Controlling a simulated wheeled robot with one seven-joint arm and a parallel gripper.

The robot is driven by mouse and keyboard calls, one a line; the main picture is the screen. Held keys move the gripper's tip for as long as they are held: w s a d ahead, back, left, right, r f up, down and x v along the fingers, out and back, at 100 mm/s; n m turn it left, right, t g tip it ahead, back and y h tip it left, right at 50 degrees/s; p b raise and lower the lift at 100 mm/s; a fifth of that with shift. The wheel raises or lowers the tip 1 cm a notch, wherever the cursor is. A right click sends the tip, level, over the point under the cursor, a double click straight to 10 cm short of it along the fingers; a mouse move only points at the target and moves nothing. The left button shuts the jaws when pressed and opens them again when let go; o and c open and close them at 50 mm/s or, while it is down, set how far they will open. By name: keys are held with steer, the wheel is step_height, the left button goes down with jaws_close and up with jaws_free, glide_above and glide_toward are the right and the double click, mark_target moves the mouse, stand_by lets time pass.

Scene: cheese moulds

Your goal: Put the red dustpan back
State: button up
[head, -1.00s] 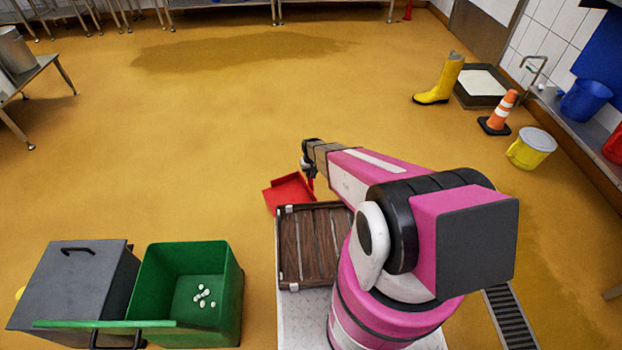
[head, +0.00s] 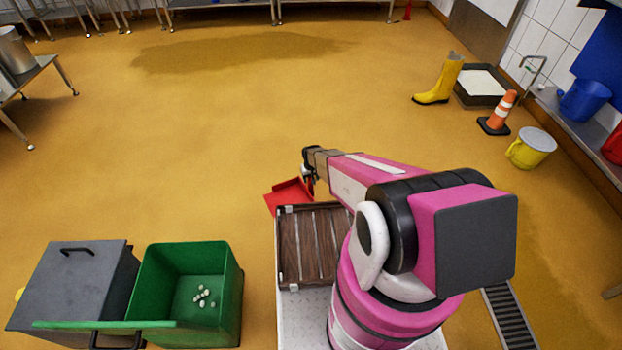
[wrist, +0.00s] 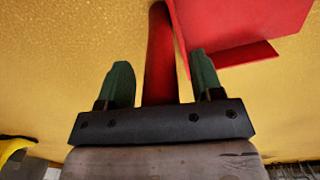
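The red dustpan (head: 287,196) shows in the head view just beyond the wooden slatted tray at my front, partly hidden by that tray and my gripper. I cannot tell what bears it. My gripper (head: 308,178) is right at its handle side. In the wrist view my gripper (wrist: 161,75) has its two green fingers apart, one on each side of the red handle (wrist: 160,50). A gap shows between the handle and each finger. The pan (wrist: 235,30) of the dustpan lies to the upper right there.
The brown slatted tray (head: 281,250) is on my base. A green bin (head: 238,300) with white pieces and a grey lidded bin (head: 75,285) stand at left. A yellow boot (head: 437,85), a cone (head: 501,112) and a yellow bucket (head: 528,150) stand at right. The middle floor is clear.

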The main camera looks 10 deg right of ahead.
step_height(320, 180, up, 12)
steer(key=shift+s+r, duration=0.1)
steer(key=shift+r, duration=0.1)
steer(key=s+d+r, duration=0.3)
steer(key=s+r, duration=0.4)
steer(key=r, duration=0.3)
steer(key=s+d+r+m, duration=0.1)
steer(key=s+d+r, duration=0.1)
steer(key=s+r, duration=0.5)
steer(key=s+d+r+m, duration=0.1)
steer(key=s+d+r, duration=0.2)
steer(key=s+r, duration=0.5)
step_height(320, 180, up, 5)
steer(key=shift+d+r, duration=0.2)
steer(key=shift+d, duration=0.1)
steer(key=shift+c, duration=0.2)
